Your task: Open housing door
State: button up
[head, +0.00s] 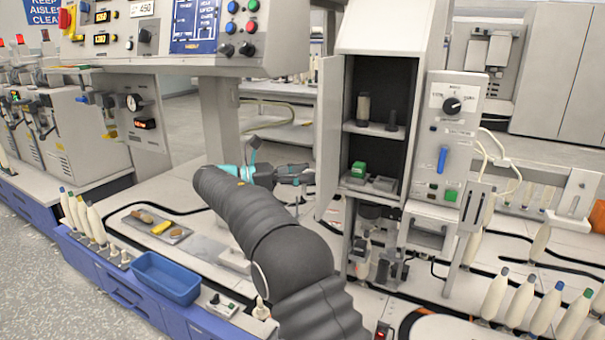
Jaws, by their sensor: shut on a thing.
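The housing door (328,130) is a tall pale grey panel on the left side of the housing (385,38). It stands swung out, so the dark interior shows. My gripper (306,174) is at the outer left side of the door, at its lower half, and is shut on it. The exact grip point is small, and any handle there is hard to make out.
A control panel (452,140) with a dial adjoins the housing on the right. Dark mechanisms (385,262) hang below it. On the left bench are a blue bin (166,277), a tray (135,221) with small items, and several white bobbins (95,222). More bobbins (520,298) stand at right.

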jog(key=shift+f, duration=0.15)
jog(key=v, duration=0.7)
jog(key=shift+a, duration=0.25)
jog(key=shift+s, duration=0.1)
jog(key=shift+c, duration=0.2)
